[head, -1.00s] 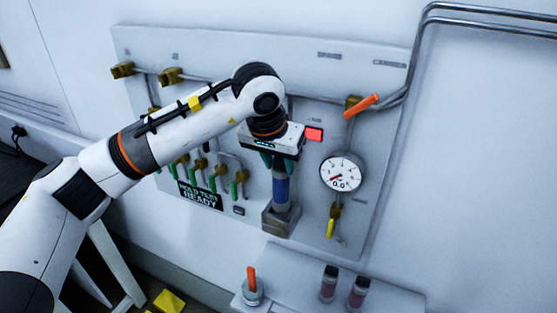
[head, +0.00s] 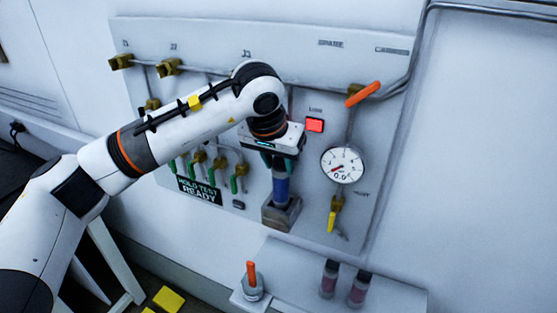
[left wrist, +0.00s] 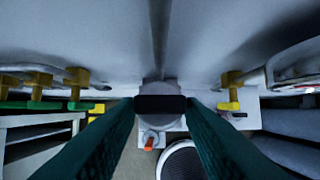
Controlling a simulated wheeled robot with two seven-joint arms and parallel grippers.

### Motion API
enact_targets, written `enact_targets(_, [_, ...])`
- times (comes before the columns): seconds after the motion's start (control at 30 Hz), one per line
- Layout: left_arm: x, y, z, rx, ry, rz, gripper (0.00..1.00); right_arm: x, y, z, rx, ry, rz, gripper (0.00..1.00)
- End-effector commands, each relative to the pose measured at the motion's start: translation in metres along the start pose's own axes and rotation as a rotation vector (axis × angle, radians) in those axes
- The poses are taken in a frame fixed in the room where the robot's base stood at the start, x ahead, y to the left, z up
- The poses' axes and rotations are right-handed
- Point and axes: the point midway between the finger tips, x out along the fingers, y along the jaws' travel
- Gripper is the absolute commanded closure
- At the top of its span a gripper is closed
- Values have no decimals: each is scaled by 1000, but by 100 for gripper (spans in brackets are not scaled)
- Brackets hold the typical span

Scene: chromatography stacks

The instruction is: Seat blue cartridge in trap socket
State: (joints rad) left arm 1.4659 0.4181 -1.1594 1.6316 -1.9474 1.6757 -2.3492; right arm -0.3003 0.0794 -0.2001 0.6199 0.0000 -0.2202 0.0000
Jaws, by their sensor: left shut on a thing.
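My left gripper (head: 279,163) points down in front of the wall panel, shut on the upright blue cartridge (head: 281,186). In the left wrist view, a black cap (left wrist: 160,104) shows between the teal fingers. The cartridge's lower end meets the top of the grey trap socket (head: 281,215) at the panel's lower edge; how deep it sits I cannot tell. The fingers hide the cartridge's upper part. My right gripper is not in view.
A round gauge (head: 343,164) and an orange-handled valve (head: 362,94) are to the right. Several green-handled valves (head: 210,176) are left, behind my arm. A shelf (head: 300,288) below holds two dark vials (head: 329,279) and an orange-handled item (head: 251,283).

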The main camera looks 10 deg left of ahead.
Motion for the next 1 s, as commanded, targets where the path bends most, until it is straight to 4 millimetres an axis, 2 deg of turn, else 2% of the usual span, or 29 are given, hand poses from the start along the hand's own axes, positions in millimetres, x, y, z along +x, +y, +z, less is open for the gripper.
enact_targets(0.2, [7, 0, -3, 0, -2, 0, 100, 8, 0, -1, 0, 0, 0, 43])
enact_targets(0.47, [7, 0, -3, 0, -1, 0, 100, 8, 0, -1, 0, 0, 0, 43])
enact_targets(0.5, [7, 0, -3, -1, -1, 0, 61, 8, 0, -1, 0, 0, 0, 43])
enact_targets(0.6, [7, 0, -3, 0, -1, 0, 45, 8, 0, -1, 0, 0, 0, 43])
enact_targets(0.63, [7, 0, -3, 0, -1, 0, 40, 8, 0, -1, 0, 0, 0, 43])
enact_targets(0.67, [7, 0, -3, 0, -1, 0, 39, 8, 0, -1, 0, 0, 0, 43])
enact_targets(0.83, [7, 0, -3, 0, 0, 0, 39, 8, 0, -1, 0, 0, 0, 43])
enact_targets(0.93, [8, 0, -3, 0, 1, 0, 24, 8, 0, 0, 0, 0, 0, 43])
enact_targets(1.0, [8, 0, -3, 0, 1, 0, 21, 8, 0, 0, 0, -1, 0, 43])
